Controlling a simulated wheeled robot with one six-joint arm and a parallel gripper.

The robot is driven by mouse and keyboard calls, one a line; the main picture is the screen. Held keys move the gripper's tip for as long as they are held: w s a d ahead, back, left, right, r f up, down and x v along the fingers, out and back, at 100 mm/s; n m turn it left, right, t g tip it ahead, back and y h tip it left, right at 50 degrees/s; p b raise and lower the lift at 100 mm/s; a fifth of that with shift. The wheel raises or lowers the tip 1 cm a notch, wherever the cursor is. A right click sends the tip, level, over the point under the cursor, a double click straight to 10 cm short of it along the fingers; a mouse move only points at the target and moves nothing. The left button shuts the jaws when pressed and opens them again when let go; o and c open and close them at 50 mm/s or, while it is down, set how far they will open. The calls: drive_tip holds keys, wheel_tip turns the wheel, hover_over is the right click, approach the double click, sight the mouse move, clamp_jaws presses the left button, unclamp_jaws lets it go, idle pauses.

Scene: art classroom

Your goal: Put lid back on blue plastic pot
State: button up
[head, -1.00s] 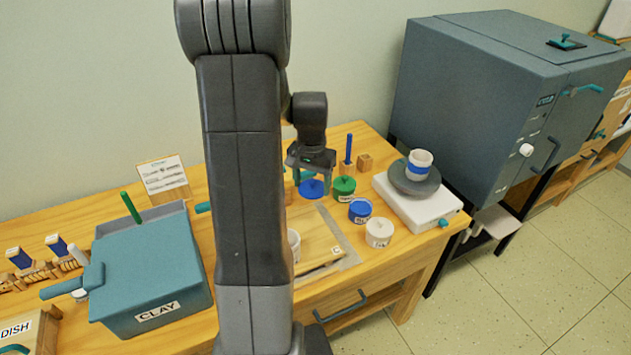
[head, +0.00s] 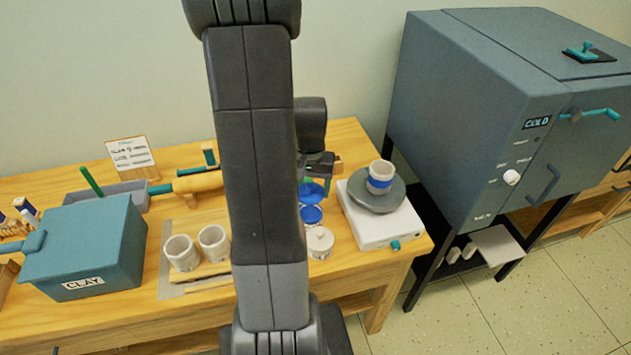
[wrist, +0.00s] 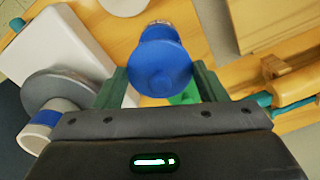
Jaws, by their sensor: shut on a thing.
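My gripper (wrist: 160,78) is shut on a round blue lid (wrist: 158,68), with one green finger at each side of it. In the head view the lid (head: 313,191) hangs below my gripper, just behind and above the blue pot (head: 311,215). The blue pot stands on the table. In the wrist view the lid covers part of the blue pot (wrist: 163,33), and its pale label shows at the far edge. I cannot tell whether lid and pot touch. My arm hides part of this area in the head view.
A white pot (head: 320,243) stands just in front of the blue pot. A green pot (wrist: 187,95) is close behind the lid. Two pale cups (head: 213,243) stand left of my arm.

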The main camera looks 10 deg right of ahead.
drive_tip(key=shift+f+b, duration=2.4)
drive_tip(key=shift+f, duration=0.8)
drive_tip(key=shift+f, duration=0.15)
drive_tip(key=o, duration=1.2)
drive_tip(key=shift+o, duration=0.2)
drive_tip(key=shift+r+p, duration=2.45)
drive_tip(key=shift+r, duration=1.1)
